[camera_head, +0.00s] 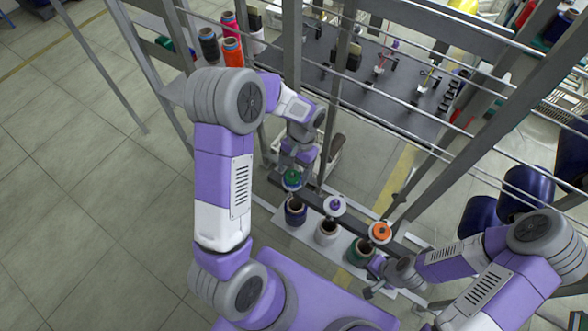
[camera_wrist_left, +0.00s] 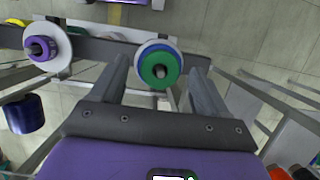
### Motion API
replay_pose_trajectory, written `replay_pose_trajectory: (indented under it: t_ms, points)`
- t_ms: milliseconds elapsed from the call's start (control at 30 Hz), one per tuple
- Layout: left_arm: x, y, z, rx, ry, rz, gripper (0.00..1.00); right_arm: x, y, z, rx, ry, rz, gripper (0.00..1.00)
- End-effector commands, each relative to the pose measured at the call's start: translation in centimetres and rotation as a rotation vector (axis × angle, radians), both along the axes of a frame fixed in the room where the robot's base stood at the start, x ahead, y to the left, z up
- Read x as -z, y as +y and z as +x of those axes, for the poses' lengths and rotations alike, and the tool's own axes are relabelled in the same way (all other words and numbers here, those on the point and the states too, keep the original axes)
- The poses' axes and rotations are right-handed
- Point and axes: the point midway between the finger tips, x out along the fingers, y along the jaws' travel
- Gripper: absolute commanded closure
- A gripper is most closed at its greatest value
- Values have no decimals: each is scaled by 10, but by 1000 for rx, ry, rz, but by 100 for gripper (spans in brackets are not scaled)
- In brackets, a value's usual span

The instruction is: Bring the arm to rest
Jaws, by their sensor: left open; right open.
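My left gripper (camera_head: 296,160) is open at the shelf frame, just above a green-topped bobbin (camera_head: 292,179). In the left wrist view my left gripper (camera_wrist_left: 158,66) has its two fingers apart, with the green disc with a blue rim (camera_wrist_left: 160,68) seen between them; I cannot tell whether a finger touches it. My right gripper (camera_head: 374,280) is open at the lower right, close beside a dark green cone (camera_head: 360,252). Its fingertips are small and partly hidden by my arm.
A white shelf (camera_head: 300,230) holds a dark blue cone (camera_head: 295,211) and a white cone (camera_head: 327,232). A white-purple bobbin (camera_head: 334,206) and an orange bobbin (camera_head: 380,232) sit on the rail above. Metal posts (camera_head: 291,50) and bars surround my left arm. The floor at left is clear.

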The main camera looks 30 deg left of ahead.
Motion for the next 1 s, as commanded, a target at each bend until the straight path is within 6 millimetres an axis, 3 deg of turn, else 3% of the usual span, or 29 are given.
replay_pose_trajectory:
  t_ms: [167,500,1000]
  points:
    - [-15,0,6,-1,-5,0,25,-1,0,0,0,0,0,57]
    - [-65,-1,21,0,-3,0,25,-2,0,0,0,0,0,57]
    - [-72,-2,22,0,0,0,25,-3,0,0,0,0,0,57]
